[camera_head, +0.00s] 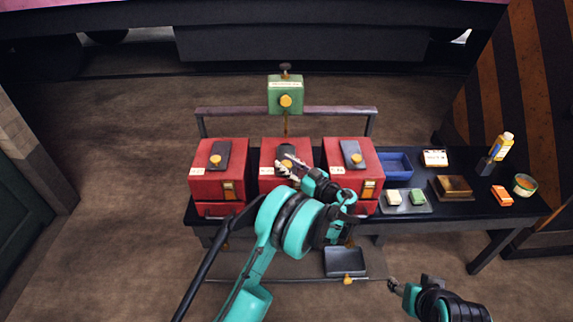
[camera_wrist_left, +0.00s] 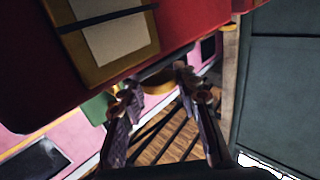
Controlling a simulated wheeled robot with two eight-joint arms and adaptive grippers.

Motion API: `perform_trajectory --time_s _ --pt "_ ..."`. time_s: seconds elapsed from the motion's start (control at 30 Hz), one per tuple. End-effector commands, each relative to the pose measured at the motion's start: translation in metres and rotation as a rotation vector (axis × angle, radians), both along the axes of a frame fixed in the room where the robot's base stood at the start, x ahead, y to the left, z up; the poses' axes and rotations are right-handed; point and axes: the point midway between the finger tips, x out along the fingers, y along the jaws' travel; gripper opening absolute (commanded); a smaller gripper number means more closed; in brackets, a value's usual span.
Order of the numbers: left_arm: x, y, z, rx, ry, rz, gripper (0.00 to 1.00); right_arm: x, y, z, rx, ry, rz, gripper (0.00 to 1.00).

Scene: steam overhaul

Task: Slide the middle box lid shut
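The middle red box (camera_head: 270,182) stands on the dark bench between two similar red boxes. Its dark lid (camera_head: 285,149) lies on top, partly hidden by my left gripper, so I cannot tell how far it is shut. A yellow knob (camera_head: 287,163) shows on the lid. My left gripper (camera_head: 290,168) is over the box top, close to the knob. In the left wrist view its fingers (camera_wrist_left: 157,88) stand apart, with a yellow-brown rounded thing beyond or between them; contact is unclear. My right gripper (camera_head: 393,286) is low, in front of the bench; its opening is too small to judge.
The left red box (camera_head: 205,186) and right red box (camera_head: 340,155) stand close beside the middle one. A green box (camera_head: 284,95) is on a rail behind. A blue tray (camera_head: 397,166), bottle (camera_head: 502,146) and small blocks occupy the bench's right side.

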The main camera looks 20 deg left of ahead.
Motion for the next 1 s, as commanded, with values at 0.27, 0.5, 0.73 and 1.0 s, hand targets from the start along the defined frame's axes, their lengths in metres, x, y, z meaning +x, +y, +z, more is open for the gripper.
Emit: perform_trajectory --time_s 0.27,0.5,0.73,1.0 --pt "0.000 0.000 0.000 0.000 0.000 0.001 0.00 0.000 0.000 0.000 0.000 0.000 0.000 0.51" --pt "0.025 0.008 -0.001 0.000 0.000 0.004 0.00 0.000 0.000 -0.002 0.000 0.000 0.000 0.51" --pt "0.034 0.010 0.000 0.001 0.000 -0.001 0.00 0.000 0.000 -0.002 0.000 0.000 0.000 0.51" --pt "0.034 0.009 0.000 0.001 0.000 -0.002 0.51 0.000 0.000 -0.002 0.000 0.000 0.000 0.51"
